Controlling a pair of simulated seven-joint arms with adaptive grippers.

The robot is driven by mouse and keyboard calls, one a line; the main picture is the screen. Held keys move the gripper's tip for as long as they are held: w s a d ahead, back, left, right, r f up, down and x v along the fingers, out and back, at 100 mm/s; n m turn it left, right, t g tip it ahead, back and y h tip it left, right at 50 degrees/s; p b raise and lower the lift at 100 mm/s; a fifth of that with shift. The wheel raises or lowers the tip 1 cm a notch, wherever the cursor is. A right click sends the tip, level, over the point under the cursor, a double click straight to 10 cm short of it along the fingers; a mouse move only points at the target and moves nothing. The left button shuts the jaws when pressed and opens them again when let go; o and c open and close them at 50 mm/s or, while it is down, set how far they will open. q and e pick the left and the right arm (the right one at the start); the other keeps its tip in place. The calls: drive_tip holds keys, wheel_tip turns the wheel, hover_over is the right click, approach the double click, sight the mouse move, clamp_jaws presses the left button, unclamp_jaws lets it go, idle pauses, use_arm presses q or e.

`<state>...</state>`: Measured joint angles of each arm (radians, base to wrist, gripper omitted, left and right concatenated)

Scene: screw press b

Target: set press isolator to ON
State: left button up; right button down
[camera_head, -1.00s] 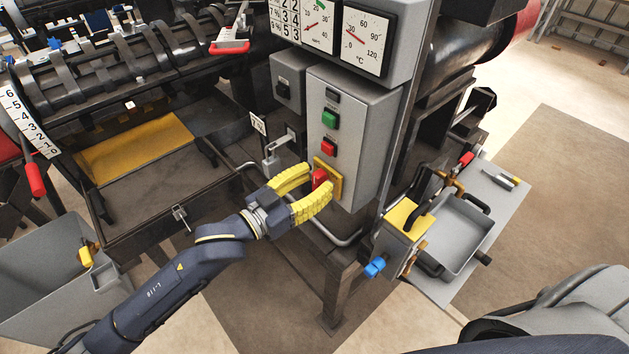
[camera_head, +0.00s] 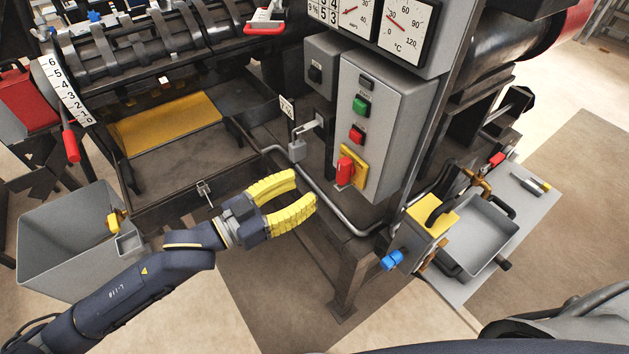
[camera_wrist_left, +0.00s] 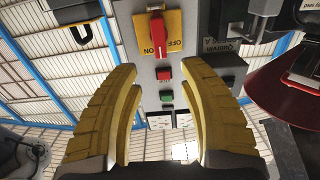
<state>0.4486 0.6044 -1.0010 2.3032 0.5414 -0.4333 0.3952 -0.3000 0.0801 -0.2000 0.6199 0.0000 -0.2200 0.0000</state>
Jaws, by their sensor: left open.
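The press isolator is a red handle (camera_head: 344,171) on a yellow plate (camera_head: 361,166), low on the grey control box (camera_head: 382,125). In the left wrist view the red handle (camera_wrist_left: 157,33) stands roughly upright in the picture, on the yellow plate (camera_wrist_left: 174,22) marked ON and OFF. Which mark the handle is set to I cannot tell for sure. My left gripper (camera_head: 304,188) is open and empty, a short way left of the handle and apart from it. In the wrist view its yellow fingers (camera_wrist_left: 162,68) are spread below the handle. My right gripper is not in view.
A green button (camera_head: 361,105) and a red button (camera_head: 357,134) sit above the isolator. A bent pipe (camera_head: 330,205) runs below. A unit with a blue knob (camera_head: 391,260) and a tray (camera_head: 478,235) stand at right.

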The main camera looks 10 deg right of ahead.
use_arm(q)
drive_tip(key=shift+v, duration=0.85)
idle(1.7)
